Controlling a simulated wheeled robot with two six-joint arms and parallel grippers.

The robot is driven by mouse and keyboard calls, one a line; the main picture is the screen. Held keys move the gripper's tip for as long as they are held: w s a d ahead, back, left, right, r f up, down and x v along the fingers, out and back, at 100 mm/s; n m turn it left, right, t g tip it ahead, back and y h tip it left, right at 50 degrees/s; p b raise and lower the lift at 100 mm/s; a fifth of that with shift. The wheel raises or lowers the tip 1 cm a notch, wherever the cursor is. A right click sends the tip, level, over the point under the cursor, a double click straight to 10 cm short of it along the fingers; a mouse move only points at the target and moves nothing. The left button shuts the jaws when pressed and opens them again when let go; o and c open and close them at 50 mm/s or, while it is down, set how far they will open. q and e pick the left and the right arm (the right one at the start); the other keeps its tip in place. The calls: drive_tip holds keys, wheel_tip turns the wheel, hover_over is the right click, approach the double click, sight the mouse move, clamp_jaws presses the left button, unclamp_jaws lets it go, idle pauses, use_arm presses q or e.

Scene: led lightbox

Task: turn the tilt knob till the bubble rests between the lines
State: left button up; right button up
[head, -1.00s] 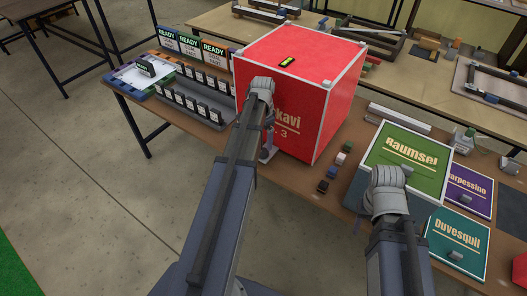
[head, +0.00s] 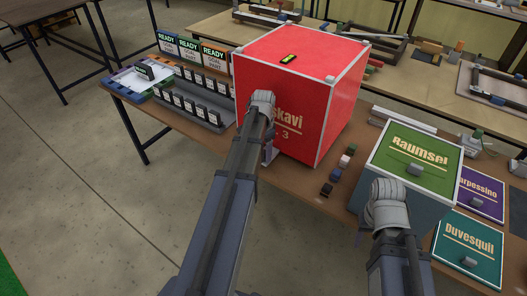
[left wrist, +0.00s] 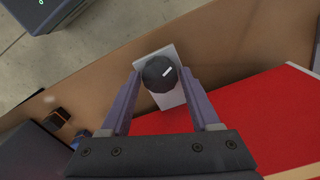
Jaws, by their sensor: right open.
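A large red box (head: 262,72) stands on the table, with a small level vial (head: 289,58) on its top. The vial is yellow-green in a dark holder; its bubble and lines are too small to read.
A green-topped box (head: 440,165), purple panel (head: 482,184) and teal panel (head: 478,262) lie to the right. Small coloured blocks (head: 335,174) lie between the boxes. Several READY signs (head: 188,48) and a rack of dark cards (head: 205,112) stand at left.

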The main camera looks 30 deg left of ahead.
use_arm(q)
clamp_jaws()
idle(0.4)
drive_tip(key=n, duration=0.6)
drive_tip(key=shift+n, duration=0.3)
drive_tip(key=n, duration=0.3)
drive_tip(key=shift+n, duration=2)
drive_tip(key=shift+w, duration=0.1)
drive_tip(key=shift+o, duration=1.9)
unclamp_jaws()
